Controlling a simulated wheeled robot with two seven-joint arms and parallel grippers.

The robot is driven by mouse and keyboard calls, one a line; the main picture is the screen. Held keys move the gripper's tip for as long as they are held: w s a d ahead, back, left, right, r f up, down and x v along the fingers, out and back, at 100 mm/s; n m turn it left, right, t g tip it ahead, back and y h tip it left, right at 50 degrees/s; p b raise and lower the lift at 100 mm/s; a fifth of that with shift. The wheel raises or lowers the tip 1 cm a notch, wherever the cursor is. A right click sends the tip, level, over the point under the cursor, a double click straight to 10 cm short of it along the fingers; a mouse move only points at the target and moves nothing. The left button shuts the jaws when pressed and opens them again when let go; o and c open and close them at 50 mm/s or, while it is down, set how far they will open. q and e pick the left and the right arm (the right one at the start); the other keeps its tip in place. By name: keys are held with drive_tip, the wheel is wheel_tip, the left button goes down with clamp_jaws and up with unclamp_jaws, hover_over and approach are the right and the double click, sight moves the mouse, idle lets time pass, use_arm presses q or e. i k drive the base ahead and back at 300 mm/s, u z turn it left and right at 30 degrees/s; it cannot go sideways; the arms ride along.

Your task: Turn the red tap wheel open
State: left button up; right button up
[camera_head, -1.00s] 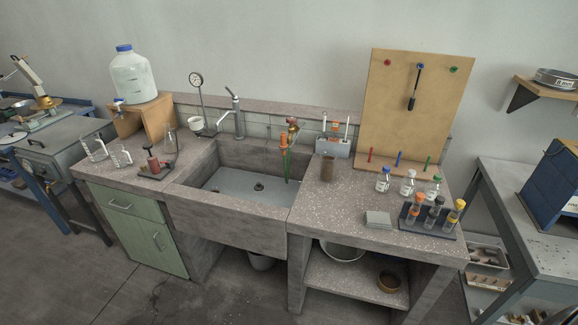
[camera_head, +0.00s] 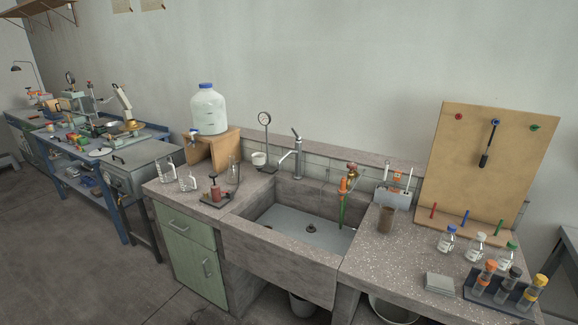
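A small brass tap (camera_head: 351,172) stands at the back right of the sink, with what looks like a small reddish wheel on top (camera_head: 352,165). It is too small to tell how far the wheel is turned. An orange fitting (camera_head: 343,185) and a green hose (camera_head: 341,210) hang below it into the sink. A grey lever tap (camera_head: 297,150) stands at the back left of the sink. Neither of my grippers is in view.
The stone sink (camera_head: 280,262) is set in the concrete bench (camera_head: 410,245). A water jug (camera_head: 208,110) stands on a wooden stand at left. A grey holder (camera_head: 392,195) and brown beaker (camera_head: 385,220) stand right of the tap.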

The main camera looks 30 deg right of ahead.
sight(352, 166)
drive_tip(key=u, duration=1.1)
drive_tip(key=i, duration=1.15)
drive_tip(key=z, duration=2.65)
